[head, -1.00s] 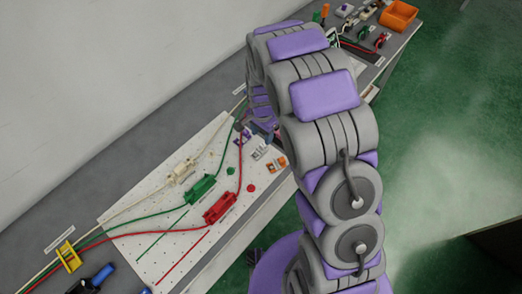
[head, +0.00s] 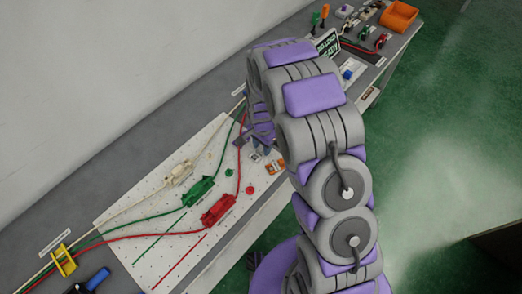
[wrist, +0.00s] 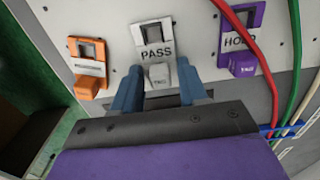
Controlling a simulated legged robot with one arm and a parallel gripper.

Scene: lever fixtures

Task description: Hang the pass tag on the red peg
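The pass tag (wrist: 153,36) is a pale grey plate with a square hole, labelled PASS, on the white board in the wrist view. Its grey tab (wrist: 160,77) stands out between the fingers of my gripper (wrist: 161,88). The blue fingers are apart, one on each side of the tab; I cannot tell whether they touch it. In the head view my gripper (head: 265,147) is partly hidden by my arm, close to the pass tag (head: 256,157). A small round red piece (head: 250,190), apparently the red peg, sits on the white board with nothing visible on it.
An orange tag (wrist: 88,66) and a purple HOLD tag (wrist: 241,38) flank the pass tag. Red, green and white cables (wrist: 290,60) run close on the right. Red (head: 218,209), green (head: 199,190) and cream (head: 179,172) cable fixtures stand on the pegboard (head: 140,238).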

